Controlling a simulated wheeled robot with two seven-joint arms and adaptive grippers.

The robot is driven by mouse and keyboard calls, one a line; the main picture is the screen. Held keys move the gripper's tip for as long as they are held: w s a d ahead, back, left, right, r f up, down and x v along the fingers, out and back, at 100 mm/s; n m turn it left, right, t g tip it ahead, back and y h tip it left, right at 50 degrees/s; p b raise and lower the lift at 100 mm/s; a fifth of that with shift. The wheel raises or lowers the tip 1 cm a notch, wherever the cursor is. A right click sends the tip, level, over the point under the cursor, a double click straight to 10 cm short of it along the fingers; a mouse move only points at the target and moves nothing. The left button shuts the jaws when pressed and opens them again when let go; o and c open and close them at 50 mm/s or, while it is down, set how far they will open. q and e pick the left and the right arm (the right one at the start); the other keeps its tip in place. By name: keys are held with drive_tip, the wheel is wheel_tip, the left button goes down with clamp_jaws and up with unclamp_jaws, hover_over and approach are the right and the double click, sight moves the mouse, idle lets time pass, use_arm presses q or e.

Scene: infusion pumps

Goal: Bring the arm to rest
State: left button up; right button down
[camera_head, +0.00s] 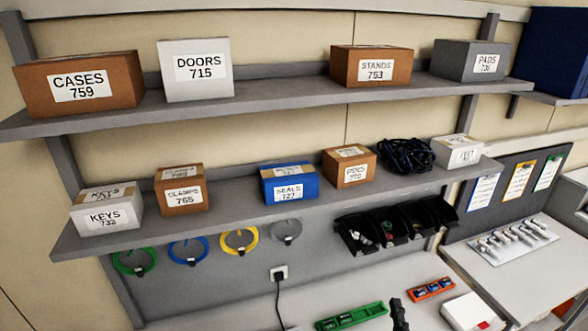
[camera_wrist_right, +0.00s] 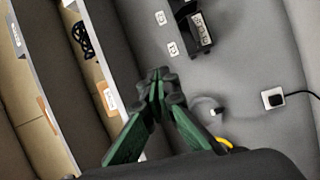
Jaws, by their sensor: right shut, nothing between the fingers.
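My right gripper (camera_head: 399,315) shows as a small dark shape at the bottom edge of the head view, in front of the workbench. In the right wrist view its fingers (camera_wrist_right: 158,88) meet at the tips, with green inner links, and nothing is between them. The fingers appear clear of the shelves and the grey wall panel. My left gripper is not in view.
Two shelves hold labelled boxes, such as a blue box (camera_head: 289,187) and a brown box (camera_head: 80,85). Coloured cable loops (camera_head: 239,240) hang below. A green tray (camera_head: 350,316), a red tray (camera_head: 431,290) and a white box (camera_head: 470,312) are on the bench near the gripper.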

drive_tip(key=s+d+f+m+g+h, duration=0.1)
drive_tip(key=s+d+f+m+g, duration=0.4)
drive_tip(key=f, duration=0.5)
drive_tip(key=s+d+f+m+g+h, duration=0.2)
drive_tip(key=s+d+f+m+g, duration=0.3)
drive_tip(key=f, duration=0.4)
drive_tip(key=s+a+f+m+g+y, duration=0.25)
drive_tip(key=s+f+m+g, duration=0.25)
drive_tip(key=s+f, duration=0.9)
drive_tip(key=s+f+g+y+b, duration=0.1)
drive_tip(key=s+f+b, duration=0.25)
drive_tip(key=f, duration=1.55)
drive_tip(key=s+f+g+y+b, duration=0.15)
drive_tip(key=f+b, duration=0.25)
drive_tip(key=f, duration=1.4)
drive_tip(key=s+f+n+b, duration=0.1)
drive_tip(key=s+f+b, duration=0.4)
drive_tip(key=s+f, duration=1.4)
wheel_tip(320, 180, down, 3)
drive_tip(key=shift+a+r+g+h, duration=0.1)
drive_tip(key=shift+a+g+h, duration=0.25)
drive_tip(key=shift+h, duration=0.05)
